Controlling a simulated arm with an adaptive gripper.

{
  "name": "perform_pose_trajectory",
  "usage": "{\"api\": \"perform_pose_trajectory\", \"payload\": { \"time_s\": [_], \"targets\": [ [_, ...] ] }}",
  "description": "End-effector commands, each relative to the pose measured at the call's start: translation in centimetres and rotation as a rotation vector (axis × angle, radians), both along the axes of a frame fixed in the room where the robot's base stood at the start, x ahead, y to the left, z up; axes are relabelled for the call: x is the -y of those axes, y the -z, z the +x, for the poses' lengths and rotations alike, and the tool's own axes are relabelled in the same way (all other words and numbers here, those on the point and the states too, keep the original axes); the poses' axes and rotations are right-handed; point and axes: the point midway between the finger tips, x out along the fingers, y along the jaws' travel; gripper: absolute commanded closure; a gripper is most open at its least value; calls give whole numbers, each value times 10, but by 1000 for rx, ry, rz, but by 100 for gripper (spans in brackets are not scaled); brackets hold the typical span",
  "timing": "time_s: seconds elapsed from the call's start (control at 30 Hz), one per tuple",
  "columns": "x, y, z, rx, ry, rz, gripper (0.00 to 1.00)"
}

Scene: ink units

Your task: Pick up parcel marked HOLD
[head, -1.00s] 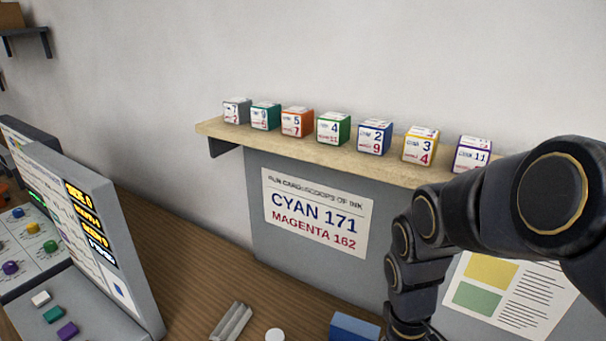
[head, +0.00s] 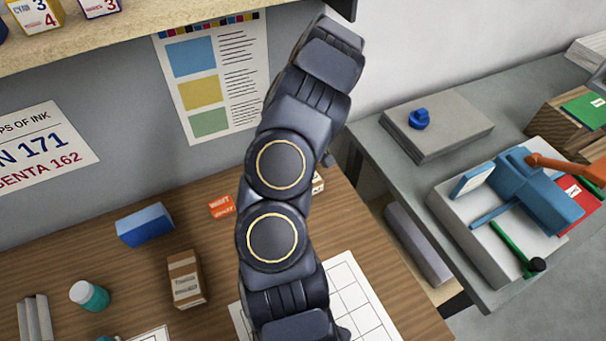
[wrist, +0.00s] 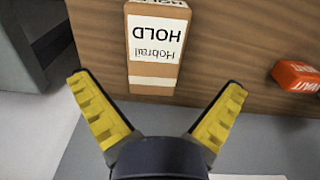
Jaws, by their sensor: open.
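The parcel marked HOLD (wrist: 153,45) is a brown box with white labels in the wrist view, its text upside down, also reading "Hobrail". Its far end is cut off by the top edge. My gripper (wrist: 156,85) is open and empty, with yellow ridged fingers spread either side of the parcel's near end; neither visibly touches it. In the head view my arm crosses the middle and hides the gripper. A small pale box edge (head: 318,184) shows right of my arm; I cannot read it.
An orange box marked WAIT (wrist: 298,76) lies right of the parcel; an orange box also shows in the head view (head: 221,206). A blue block (head: 145,225), another brown parcel (head: 186,278) and a teal bottle (head: 90,295) stand on the wooden desk. A grey side table (head: 385,150) stands right.

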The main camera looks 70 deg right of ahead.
Motion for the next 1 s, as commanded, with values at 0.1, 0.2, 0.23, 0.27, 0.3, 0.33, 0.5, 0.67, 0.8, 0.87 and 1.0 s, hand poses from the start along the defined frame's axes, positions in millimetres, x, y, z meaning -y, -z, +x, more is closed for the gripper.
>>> {"api": "perform_pose_trajectory", "payload": {
  "time_s": [0.1,0.2,0.23,0.27,0.3,0.33,0.5,0.67,0.8,0.87,1.0],
  "targets": [
    [0,10,1,0,-3,-1,0],
    [2,17,0,1,-4,-2,0],
    [2,21,-1,1,-4,-2,0],
    [3,25,-1,0,-3,-1,0],
    [4,31,-2,0,-1,0,0],
    [5,35,-3,-1,-1,-1,0],
    [5,57,-4,-2,-3,2,0],
    [6,61,-3,0,-4,-1,0],
    [6,60,-3,0,-4,-1,17],
    [6,60,-3,0,-4,-1,43],
    [6,60,-3,1,-4,-2,66]
  ]
}}
